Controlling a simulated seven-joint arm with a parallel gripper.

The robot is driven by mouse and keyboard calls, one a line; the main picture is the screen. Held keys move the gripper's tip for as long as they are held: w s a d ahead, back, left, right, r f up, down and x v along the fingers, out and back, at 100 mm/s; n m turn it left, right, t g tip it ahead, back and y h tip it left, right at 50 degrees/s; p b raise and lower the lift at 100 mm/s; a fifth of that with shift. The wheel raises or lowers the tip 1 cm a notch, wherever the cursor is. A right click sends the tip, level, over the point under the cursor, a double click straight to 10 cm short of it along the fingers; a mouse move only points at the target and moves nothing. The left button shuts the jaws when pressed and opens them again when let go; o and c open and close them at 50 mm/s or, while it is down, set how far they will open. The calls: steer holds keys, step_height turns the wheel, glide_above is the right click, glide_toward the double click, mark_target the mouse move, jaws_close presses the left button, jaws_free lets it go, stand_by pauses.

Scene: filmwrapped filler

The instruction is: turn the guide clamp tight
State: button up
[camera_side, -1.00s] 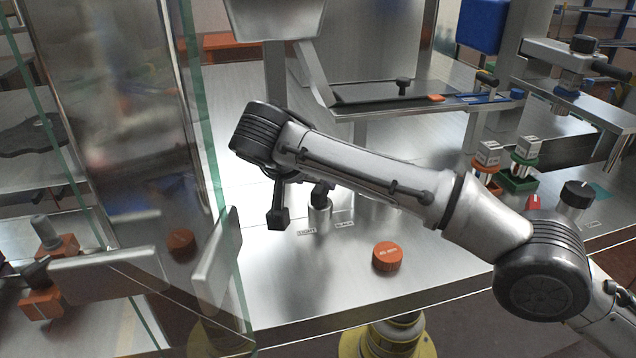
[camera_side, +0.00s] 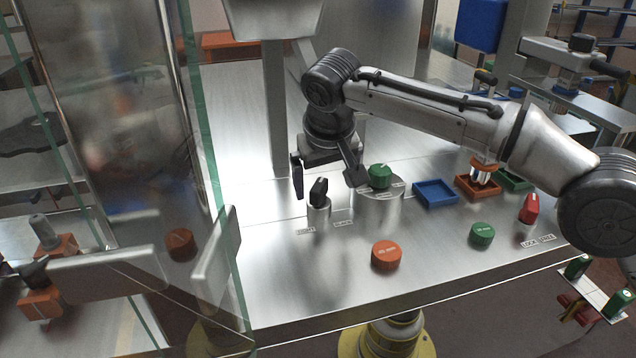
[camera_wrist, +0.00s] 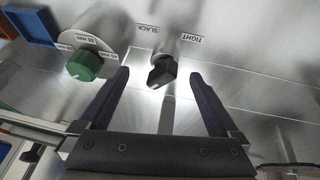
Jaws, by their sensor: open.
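The guide clamp is a black knob (camera_side: 319,188) on a short metal post, with small TIGHT (camera_side: 306,231) and SLACK (camera_side: 343,223) labels at its foot. The wrist view shows the knob (camera_wrist: 162,72) between those labels; which label it points to I cannot tell for sure. My gripper (camera_side: 326,176) is open above the knob, one finger on each side. In the wrist view my gripper (camera_wrist: 159,76) frames the knob with a gap on both sides and no visible contact.
A green dial (camera_side: 380,177) on a metal base stands close to the right finger. An orange cap (camera_side: 387,255), a green cap (camera_side: 482,236), a blue tray (camera_side: 435,193) and a red knob (camera_side: 530,208) are farther right. A glass guard (camera_side: 215,200) stands at the left.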

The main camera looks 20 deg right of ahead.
steer(key=d+n+y, duration=0.2)
steer(key=n, duration=0.1)
steer(key=n+y, duration=0.6)
steer(key=n, duration=0.2)
glide_toward(320, 184)
steer(key=x, duration=1)
steer(key=shift+a, duration=0.1)
steer(key=c, duration=1.4)
steer(key=shift+o, duration=0.2)
steer(key=shift+f+m+t, duration=0.1)
steer(key=shift+m+t, duration=0.6)
steer(key=shift+m, duration=0.3)
